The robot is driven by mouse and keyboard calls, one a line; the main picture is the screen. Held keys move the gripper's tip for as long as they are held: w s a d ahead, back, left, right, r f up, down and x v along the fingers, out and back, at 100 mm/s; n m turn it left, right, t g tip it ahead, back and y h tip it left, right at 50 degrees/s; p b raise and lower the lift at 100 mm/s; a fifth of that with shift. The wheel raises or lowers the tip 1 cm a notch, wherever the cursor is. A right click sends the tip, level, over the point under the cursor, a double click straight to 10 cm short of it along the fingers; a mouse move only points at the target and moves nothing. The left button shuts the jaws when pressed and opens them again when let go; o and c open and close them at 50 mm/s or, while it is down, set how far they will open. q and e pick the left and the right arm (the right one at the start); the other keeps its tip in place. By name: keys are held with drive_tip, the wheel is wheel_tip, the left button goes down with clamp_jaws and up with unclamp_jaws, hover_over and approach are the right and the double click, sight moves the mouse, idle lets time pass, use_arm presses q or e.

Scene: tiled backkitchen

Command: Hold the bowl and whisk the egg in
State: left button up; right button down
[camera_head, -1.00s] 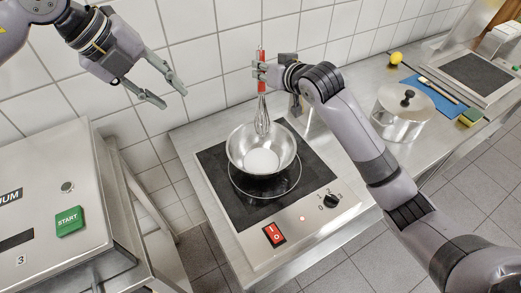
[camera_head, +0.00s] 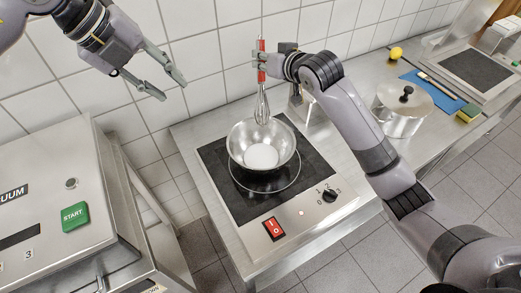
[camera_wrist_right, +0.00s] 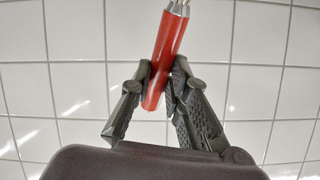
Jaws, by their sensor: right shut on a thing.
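The metal bowl (camera_head: 236,143) stands on the black cooktop plate with the white egg (camera_head: 261,156) inside it. My right gripper (camera_head: 261,62) is shut on the red handle of the whisk (camera_head: 261,105) and holds it upright above the bowl's back part. The wire end is at about the bowl's rim; I cannot tell whether it touches the bowl. The right wrist view shows the red handle (camera_wrist_right: 166,52) between the two fingers (camera_wrist_right: 157,90). My left gripper (camera_head: 168,85) is open and empty, in the air left of the bowl and near the tiled wall.
The cooktop (camera_head: 215,185) has a red switch (camera_head: 273,228) and a black knob (camera_head: 329,195) in front. A lidded pot (camera_head: 402,112), blue mat (camera_head: 432,92), sponge (camera_head: 468,113) and yellow lemon (camera_head: 396,54) are to the right. A vacuum machine (camera_head: 60,170) fills the left.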

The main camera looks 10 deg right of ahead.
wheel_tip(320, 180, up, 5)
drive_tip(key=p, duration=0.5)
drive_tip(key=shift+r, duration=0.1)
idle(0.5)
